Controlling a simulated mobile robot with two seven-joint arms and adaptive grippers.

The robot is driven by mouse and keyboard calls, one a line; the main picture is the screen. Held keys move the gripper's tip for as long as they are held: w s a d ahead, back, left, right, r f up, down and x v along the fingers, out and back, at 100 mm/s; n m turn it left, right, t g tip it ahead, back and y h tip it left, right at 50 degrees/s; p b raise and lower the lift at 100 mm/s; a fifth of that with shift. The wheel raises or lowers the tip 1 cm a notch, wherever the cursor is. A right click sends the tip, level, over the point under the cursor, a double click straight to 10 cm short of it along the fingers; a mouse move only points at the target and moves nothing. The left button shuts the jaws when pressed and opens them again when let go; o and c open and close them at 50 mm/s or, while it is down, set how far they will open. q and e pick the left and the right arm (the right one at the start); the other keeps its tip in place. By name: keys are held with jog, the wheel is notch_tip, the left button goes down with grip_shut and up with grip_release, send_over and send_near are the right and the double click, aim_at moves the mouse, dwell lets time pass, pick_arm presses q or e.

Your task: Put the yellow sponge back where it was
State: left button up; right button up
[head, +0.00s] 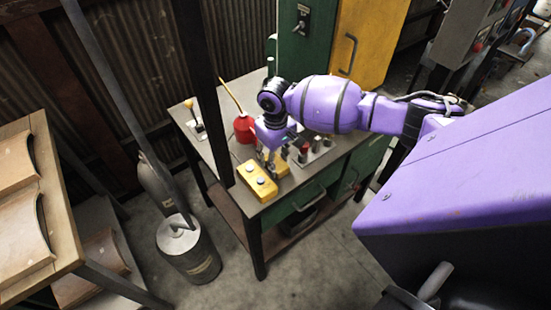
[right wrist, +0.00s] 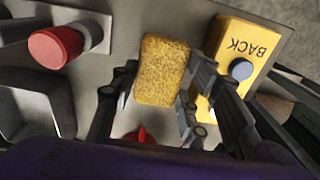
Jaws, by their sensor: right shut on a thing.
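The yellow sponge (right wrist: 162,70) is between the fingers of my right gripper (right wrist: 158,92) in the right wrist view. The gripper is shut on it. In the head view my right gripper (head: 270,158) is low over the workbench top (head: 222,152), and part of the sponge (head: 282,166) shows beside the fingers. I cannot tell whether the sponge touches the bench. The yellow button box marked BACK (right wrist: 238,60) is close to the right of the sponge in the wrist view; it also shows in the head view (head: 257,181). My left gripper is not in view.
A red oil can (head: 244,128) stands behind the gripper. A lever (head: 195,117) is at the bench's left. A red knob (right wrist: 56,46) and metal pieces (head: 318,148) are near the sponge. A dark post (head: 208,90) rises in front of the bench; a grey canister (head: 188,250) is on the floor.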

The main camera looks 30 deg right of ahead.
jog(key=shift+f, duration=0.2)
jog(key=o, duration=0.8)
jog(key=shift+r, duration=0.1)
notch_tip(320, 180, up, 12)
jog(key=shift+r+p, duration=0.1)
jog(key=shift+p, duration=0.3)
